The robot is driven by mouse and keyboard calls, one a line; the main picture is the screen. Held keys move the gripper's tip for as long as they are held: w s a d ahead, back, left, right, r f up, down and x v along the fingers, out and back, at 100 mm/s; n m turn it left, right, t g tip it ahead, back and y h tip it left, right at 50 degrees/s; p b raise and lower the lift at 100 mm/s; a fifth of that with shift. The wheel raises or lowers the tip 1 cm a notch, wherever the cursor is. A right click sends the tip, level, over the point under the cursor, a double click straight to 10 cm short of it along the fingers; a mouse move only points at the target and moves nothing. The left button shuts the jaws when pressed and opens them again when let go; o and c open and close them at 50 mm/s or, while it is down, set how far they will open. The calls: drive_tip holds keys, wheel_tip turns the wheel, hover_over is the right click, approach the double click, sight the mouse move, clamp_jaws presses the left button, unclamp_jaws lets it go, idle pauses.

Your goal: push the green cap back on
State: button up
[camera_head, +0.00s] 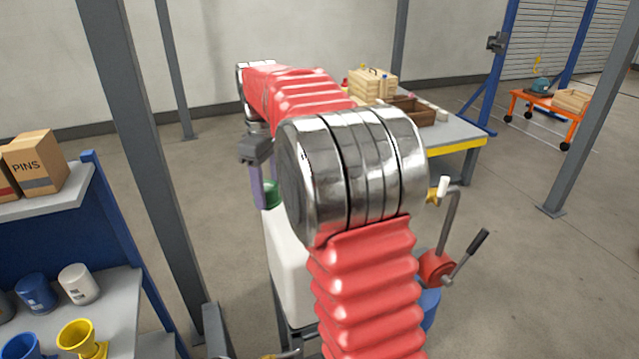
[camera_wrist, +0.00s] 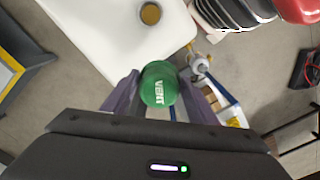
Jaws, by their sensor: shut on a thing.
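The green cap (camera_wrist: 159,84), marked VENT, sits between the two purple fingers of my gripper (camera_wrist: 160,98) in the wrist view. My gripper is shut on it. The cap also shows in the head view (camera_head: 272,193), beside a finger and just above the top of a white tank (camera_head: 288,245). In the wrist view the white tank (camera_wrist: 105,38) lies beyond the cap, which overlaps its near edge. A round opening with a brownish inside (camera_wrist: 150,13) shows on the tank, apart from the cap. I cannot tell whether the cap touches the tank. My arm hides part of the tank.
A blue rack with a grey shelf (camera_head: 110,300) holding cups stands at the left, near a grey post (camera_head: 145,150). A red valve with a lever (camera_head: 437,267) stands right of the tank. A workbench (camera_head: 455,130) with crates is behind.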

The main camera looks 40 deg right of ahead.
drive_tip(key=s+d+r+n, duration=0.1)
drive_tip(key=s+d+n, duration=0.5)
drive_tip(key=s+d, duration=0.1)
drive_tip(key=shift+d+r, duration=0.15)
drive_tip(key=shift+d, duration=0.6)
drive_tip(key=shift+f, duration=2.8)
drive_tip(key=shift+r, duration=0.1)
drive_tip(key=shift+w, duration=0.15)
drive_tip(key=shift+f, duration=1.7)
